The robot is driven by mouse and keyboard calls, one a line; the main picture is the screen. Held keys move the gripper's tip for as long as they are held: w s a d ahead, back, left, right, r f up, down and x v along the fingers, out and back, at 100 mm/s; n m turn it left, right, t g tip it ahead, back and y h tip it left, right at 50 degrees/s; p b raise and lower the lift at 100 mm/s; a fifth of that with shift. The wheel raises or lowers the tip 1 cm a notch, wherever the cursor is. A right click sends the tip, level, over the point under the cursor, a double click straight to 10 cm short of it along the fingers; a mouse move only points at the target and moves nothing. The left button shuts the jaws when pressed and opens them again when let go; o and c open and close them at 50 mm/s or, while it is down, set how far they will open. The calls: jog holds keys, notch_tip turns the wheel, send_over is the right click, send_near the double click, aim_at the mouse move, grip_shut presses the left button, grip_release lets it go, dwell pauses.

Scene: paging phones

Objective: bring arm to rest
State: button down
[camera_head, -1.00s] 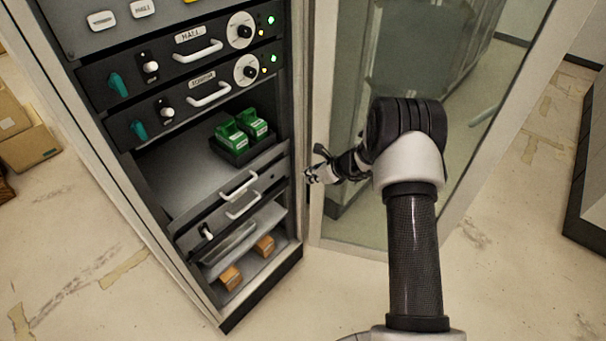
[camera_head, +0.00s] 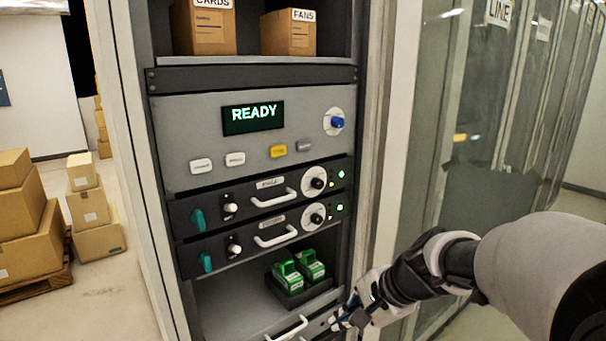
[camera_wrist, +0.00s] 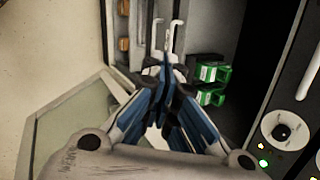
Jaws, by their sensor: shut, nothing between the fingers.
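My gripper (camera_head: 342,318) is at the lower right of the cabinet opening in the head view, close to the drawer handle (camera_head: 288,330) there. In the wrist view its blue-padded fingers (camera_wrist: 166,66) are shut together with nothing between them. My arm reaches in from the right, in front of the open glass door. Whether the fingertips touch the cabinet cannot be told.
The cabinet (camera_head: 255,105) has a display (camera_head: 253,117) reading READY and two black units with white handles. Green modules (camera_head: 287,277) sit on a shelf below. The glass door (camera_head: 490,130) stands on the right. Boxes (camera_head: 30,235) are stacked at left.

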jog(key=s+d+r+n+h, duration=0.1)
jog(key=s+n, duration=0.5)
jog(key=s, duration=0.6)
jog(key=s+d+r+n+h, duration=0.2)
jog(key=s+d+n+h, duration=0.2)
jog(key=s, duration=0.8)
jog(key=shift+s+d+r+n, duration=0.2)
jog(key=shift+d+n, duration=0.15)
jog(key=shift+n, duration=0.65)
jog(key=shift+w, duration=0.1)
